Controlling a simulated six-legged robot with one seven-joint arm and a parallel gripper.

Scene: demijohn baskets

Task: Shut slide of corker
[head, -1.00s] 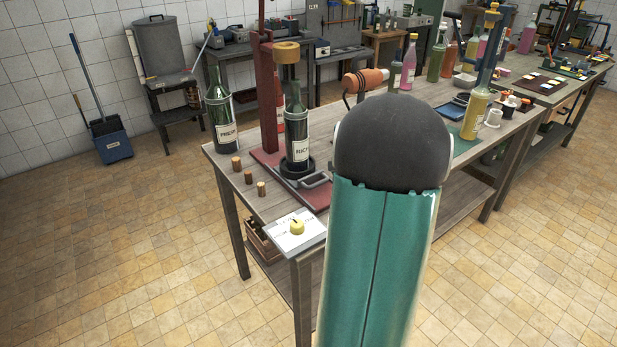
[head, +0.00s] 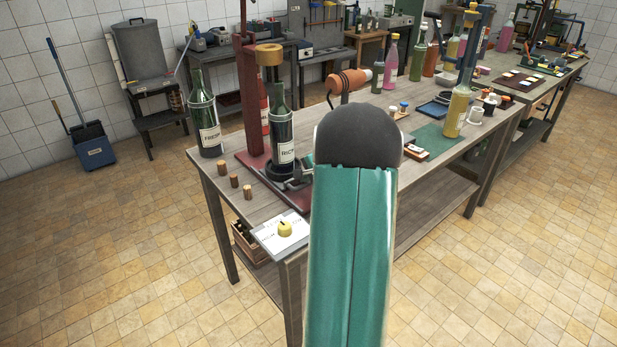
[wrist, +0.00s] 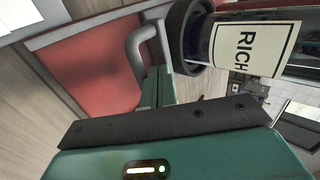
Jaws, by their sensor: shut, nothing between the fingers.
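The corker has a red upright post (head: 248,100) with a wooden block (head: 268,55) at the top and a red base on the bench. A dark green bottle with a pale label (head: 281,135) stands upright in its black cup; the cup also shows in the wrist view (wrist: 188,38). The slide's grey looped handle (wrist: 139,45) is in the wrist view, just beside the cup and over the red base plate (wrist: 95,62). My gripper (wrist: 157,88) is shut and empty, its teal fingers close against the handle; I cannot tell if they touch. My arm hides part of the base in the head view.
Several corks (head: 234,181) and a white card with a yellow knob (head: 285,229) lie along the bench's front left. Another dark bottle (head: 206,125) stands left of the corker. An orange-brown tool (head: 348,80) is behind my arm. The bench's right side holds bottles and trays.

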